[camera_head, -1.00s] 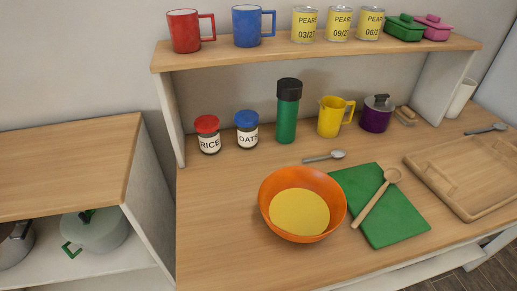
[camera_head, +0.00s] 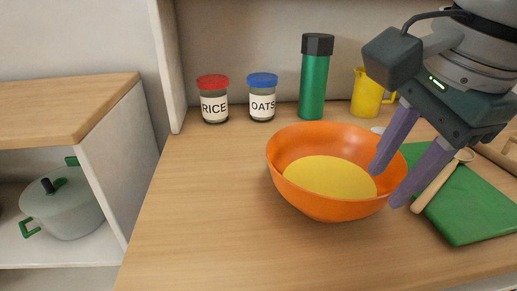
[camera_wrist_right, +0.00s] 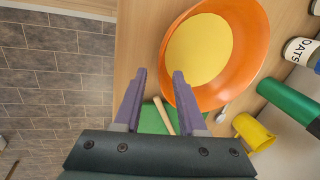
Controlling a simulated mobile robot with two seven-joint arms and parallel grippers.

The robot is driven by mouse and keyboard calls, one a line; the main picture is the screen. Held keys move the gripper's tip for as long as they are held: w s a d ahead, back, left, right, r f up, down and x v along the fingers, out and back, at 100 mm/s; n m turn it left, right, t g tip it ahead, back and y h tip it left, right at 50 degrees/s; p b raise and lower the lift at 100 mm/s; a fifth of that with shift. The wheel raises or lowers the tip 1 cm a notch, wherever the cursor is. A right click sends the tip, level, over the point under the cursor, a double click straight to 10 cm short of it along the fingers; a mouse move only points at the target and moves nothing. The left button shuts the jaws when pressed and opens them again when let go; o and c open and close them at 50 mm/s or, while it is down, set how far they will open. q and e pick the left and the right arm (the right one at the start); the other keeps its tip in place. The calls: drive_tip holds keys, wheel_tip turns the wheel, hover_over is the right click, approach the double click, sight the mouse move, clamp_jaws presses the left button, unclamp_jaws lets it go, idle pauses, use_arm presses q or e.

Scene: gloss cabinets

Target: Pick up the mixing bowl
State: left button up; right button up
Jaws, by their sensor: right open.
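The mixing bowl (camera_head: 325,207) is orange with a yellow inside bottom and stands upright on the wooden counter. My right gripper (camera_head: 384,186) is open at the bowl's right rim in the head view. Its two purple fingers point down toward the rim, and one covers part of it. In the right wrist view the bowl (camera_wrist_right: 252,62) lies ahead of the open fingers (camera_wrist_right: 157,78), with its near rim close to the right-hand finger. I cannot tell whether a finger touches the bowl. My left gripper is not in view.
A green board (camera_head: 468,212) with a wooden spoon (camera_head: 436,187) lies right of the bowl. Behind stand the rice jar (camera_head: 213,103), oats jar (camera_head: 262,101), green bottle (camera_head: 313,85) and yellow jug (camera_head: 367,96). The counter left of the bowl is clear.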

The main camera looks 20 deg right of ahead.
sight(367, 201)
drive_tip(key=x, duration=0.3)
drive_tip(key=b+x, duration=0.1)
drive_tip(key=x, duration=0.3)
drive_tip(key=shift+w, duration=0.25)
drive_tip(key=shift+r, duration=0.1)
drive_tip(key=shift+c, duration=0.2)
clamp_jaws()
idle(0.7)
